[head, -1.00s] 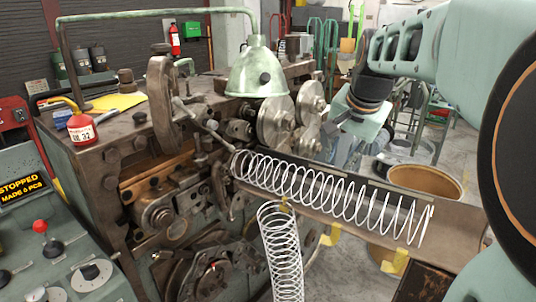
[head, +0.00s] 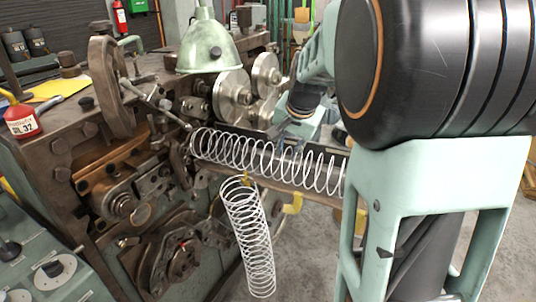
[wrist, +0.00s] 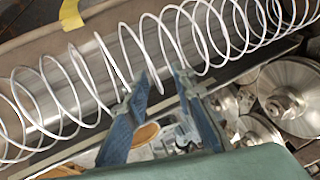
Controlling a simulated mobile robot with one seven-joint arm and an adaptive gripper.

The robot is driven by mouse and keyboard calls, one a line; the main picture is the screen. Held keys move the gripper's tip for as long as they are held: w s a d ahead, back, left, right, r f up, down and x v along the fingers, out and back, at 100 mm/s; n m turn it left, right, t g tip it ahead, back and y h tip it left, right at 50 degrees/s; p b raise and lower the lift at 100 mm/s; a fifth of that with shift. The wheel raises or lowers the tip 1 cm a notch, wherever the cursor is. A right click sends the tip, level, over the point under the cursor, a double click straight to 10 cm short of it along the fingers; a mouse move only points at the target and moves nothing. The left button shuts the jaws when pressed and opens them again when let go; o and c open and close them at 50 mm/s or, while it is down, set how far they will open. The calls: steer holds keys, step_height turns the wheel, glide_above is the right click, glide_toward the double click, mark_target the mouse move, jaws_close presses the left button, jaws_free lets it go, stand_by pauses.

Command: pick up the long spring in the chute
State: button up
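The long white wire spring (head: 262,158) lies stretched along the chute (head: 302,192). It crosses the upper part of the wrist view (wrist: 205,45). A shorter white spring (head: 250,240) hangs below the chute from a yellow hook. My gripper (head: 291,142) is at the middle of the long spring, coming from its far side. In the wrist view my gripper (wrist: 160,82) has its two blue fingers apart, with the tips overlapping the near edge of the coils. I cannot tell whether the tips touch the wire. My arm hides the chute's right end.
The coiling machine with round metal rollers (head: 233,96) and a green lamp shade (head: 206,45) stands left of the gripper. A red oil can (head: 20,118) sits on the machine top.

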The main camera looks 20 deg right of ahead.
jaws_close()
steer(key=shift+r, duration=0.1)
